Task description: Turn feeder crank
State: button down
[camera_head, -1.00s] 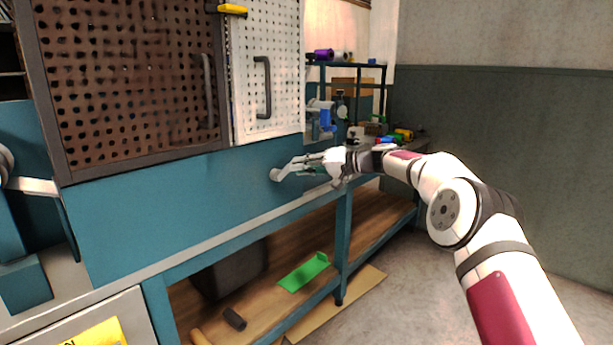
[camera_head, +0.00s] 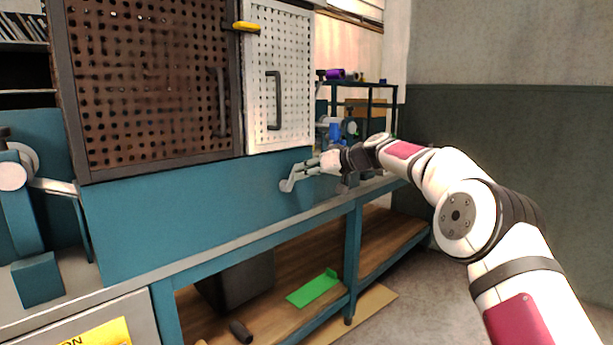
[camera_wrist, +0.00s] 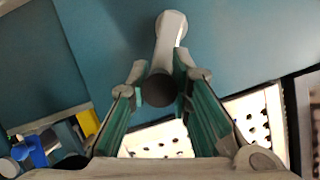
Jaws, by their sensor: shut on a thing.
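The feeder crank (camera_head: 287,185) is a pale grey arm on the blue machine body (camera_head: 190,195), below the white perforated door. In the wrist view the crank arm (camera_wrist: 170,40) runs from a round hub at the top to a dark round knob (camera_wrist: 159,90). My gripper (camera_head: 306,172) reaches it from the right. In the wrist view the green-padded fingers of my gripper (camera_wrist: 159,85) are closed on both sides of the knob. In the head view the knob is mostly hidden by the fingers.
A white perforated door (camera_head: 290,90) and a brown perforated door (camera_head: 150,90) stand above the crank. Below is a wooden shelf with a green piece (camera_head: 313,289) and a dark bin (camera_head: 240,280). A blue rack (camera_head: 365,95) stands behind my arm.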

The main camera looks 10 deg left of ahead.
jog(key=shift+s+a, duration=0.1)
jog(key=shift+a, duration=0.05)
jog(key=c, duration=1.4)
grip_release()
jog(key=shift+c, duration=0.2)
jog(key=shift+d+r, duration=0.1)
jog(key=shift+d, duration=0.2)
jog(key=v, duration=1.1)
jog(key=shift+s, duration=0.2)
jog(key=shift+d+r, duration=0.1)
